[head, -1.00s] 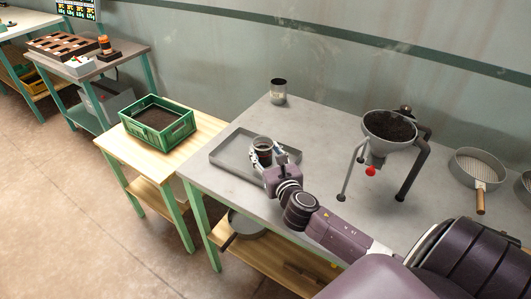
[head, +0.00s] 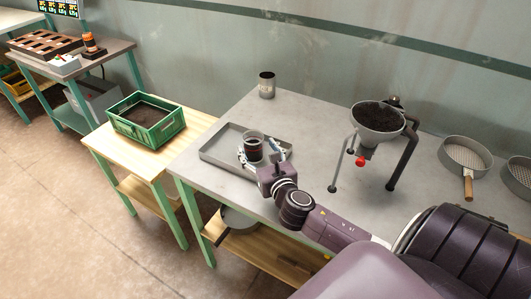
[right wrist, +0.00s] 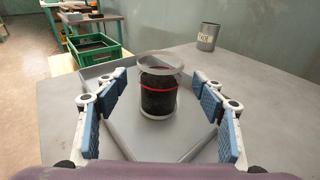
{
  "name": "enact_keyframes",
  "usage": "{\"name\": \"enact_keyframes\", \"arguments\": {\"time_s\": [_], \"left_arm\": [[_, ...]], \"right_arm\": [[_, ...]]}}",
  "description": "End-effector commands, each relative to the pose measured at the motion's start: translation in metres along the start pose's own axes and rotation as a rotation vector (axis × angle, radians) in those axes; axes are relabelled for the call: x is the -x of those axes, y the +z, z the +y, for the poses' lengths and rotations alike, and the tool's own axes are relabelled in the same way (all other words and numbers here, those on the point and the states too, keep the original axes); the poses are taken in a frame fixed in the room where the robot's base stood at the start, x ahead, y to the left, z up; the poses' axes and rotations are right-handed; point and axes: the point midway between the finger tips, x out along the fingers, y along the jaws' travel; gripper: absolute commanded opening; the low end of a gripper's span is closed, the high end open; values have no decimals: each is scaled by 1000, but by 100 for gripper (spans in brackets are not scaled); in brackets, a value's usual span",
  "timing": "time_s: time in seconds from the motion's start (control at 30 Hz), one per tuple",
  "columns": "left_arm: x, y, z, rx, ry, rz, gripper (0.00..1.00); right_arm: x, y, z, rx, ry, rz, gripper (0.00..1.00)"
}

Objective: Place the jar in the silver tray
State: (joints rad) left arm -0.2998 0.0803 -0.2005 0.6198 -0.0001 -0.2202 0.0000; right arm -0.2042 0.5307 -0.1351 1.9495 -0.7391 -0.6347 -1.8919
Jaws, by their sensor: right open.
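The jar (head: 252,148) is clear-walled with dark contents and stands upright in the silver tray (head: 215,155) on the grey table. In the right wrist view the jar (right wrist: 158,95) shows a red line around it and a pale rim, and the tray (right wrist: 125,140) is beneath it. My right gripper (head: 263,152) is open, with its blue-padded fingers on either side of the jar. In the right wrist view there are gaps between the fingers (right wrist: 160,105) and the jar. My left gripper is not in view.
A metal can (head: 267,85) stands at the table's back edge. A funnel (head: 378,118) full of dark material stands on legs to the right, with sieves (head: 465,155) beyond. A green crate (head: 146,120) sits on the wooden table at left.

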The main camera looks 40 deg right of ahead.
Motion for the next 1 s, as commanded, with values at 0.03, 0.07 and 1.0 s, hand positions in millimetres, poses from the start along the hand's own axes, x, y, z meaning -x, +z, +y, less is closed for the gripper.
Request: {"name": "enact_keyframes", "arguments": {"time_s": [0.03, 0.07, 1.0], "left_arm": [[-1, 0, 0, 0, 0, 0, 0], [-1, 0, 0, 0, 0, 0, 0], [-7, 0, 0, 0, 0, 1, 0]], "right_arm": [[12, -1, 0, 1, 2, 2, 63], [18, -2, 0, 1, 2, 2, 63], [98, 0, 0, -1, 0, -1, 63]]}}
